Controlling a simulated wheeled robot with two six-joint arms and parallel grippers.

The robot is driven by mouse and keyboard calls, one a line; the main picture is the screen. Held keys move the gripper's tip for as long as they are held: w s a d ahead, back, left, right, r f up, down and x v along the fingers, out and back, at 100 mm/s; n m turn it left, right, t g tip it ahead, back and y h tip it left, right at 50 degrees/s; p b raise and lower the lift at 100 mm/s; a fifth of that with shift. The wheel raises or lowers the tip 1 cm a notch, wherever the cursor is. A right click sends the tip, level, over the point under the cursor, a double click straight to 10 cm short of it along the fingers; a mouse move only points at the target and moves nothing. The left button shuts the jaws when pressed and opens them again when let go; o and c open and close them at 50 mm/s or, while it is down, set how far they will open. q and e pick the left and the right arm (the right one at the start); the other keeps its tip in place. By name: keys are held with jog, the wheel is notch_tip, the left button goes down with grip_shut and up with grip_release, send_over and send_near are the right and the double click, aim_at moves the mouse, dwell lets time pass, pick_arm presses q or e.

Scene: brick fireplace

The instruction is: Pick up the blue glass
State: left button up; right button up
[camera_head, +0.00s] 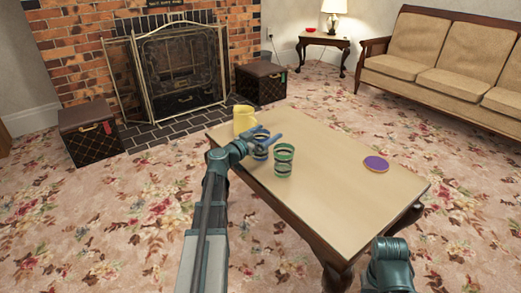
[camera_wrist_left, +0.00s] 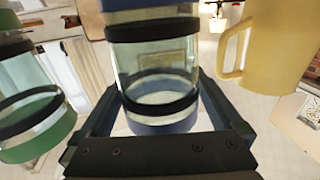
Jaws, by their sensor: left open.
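The blue glass (camera_head: 260,152) is a clear tumbler with blue and dark bands, on the coffee table, mostly hidden behind my left gripper (camera_head: 268,140) in the head view. In the left wrist view the blue glass (camera_wrist_left: 155,60) fills the middle, between the two open fingers of my left gripper (camera_wrist_left: 158,88). I cannot tell whether either finger touches it. My right arm (camera_head: 389,265) shows at the lower right of the head view, but its fingers do not show.
A green-banded glass (camera_head: 284,161) stands close to the right of the blue glass on the table (camera_head: 335,185). A yellow mug (camera_head: 244,119) stands behind it to the left.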

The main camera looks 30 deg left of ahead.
pick_arm(q)
jog(key=c, duration=1.4)
jog(key=shift+r, duration=0.1)
pick_arm(e)
jog(key=shift+r, duration=0.1)
